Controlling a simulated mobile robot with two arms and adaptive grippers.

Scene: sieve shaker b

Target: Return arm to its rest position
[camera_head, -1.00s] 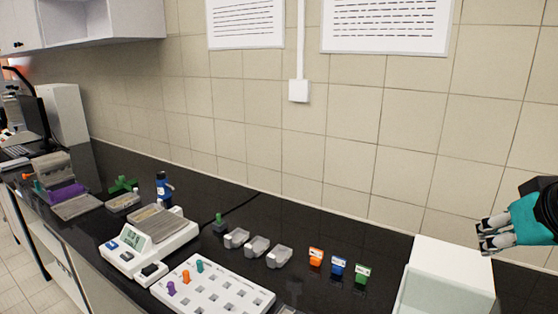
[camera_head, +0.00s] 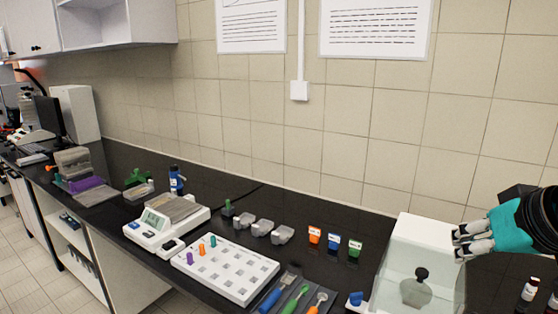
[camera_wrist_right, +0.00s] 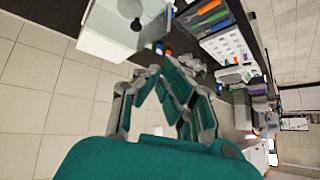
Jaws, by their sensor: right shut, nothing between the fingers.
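My right gripper (camera_head: 458,243), with teal and grey fingers, comes in from the right edge of the head view. It is shut and empty, in front of the right part of a white box-like case (camera_head: 425,233) in the picture. In the right wrist view its fingers (camera_wrist_right: 160,85) reach up over a background of wall and bench, with nothing held. My left gripper is not in view.
The white case holds a dark-knobbed object (camera_head: 417,290). On the black bench stand a white peg rack (camera_head: 225,269), a balance (camera_head: 165,226), scoops (camera_head: 285,295), small coloured labels (camera_head: 334,242) and dark bottles (camera_head: 530,289). A tiled wall stands behind the bench.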

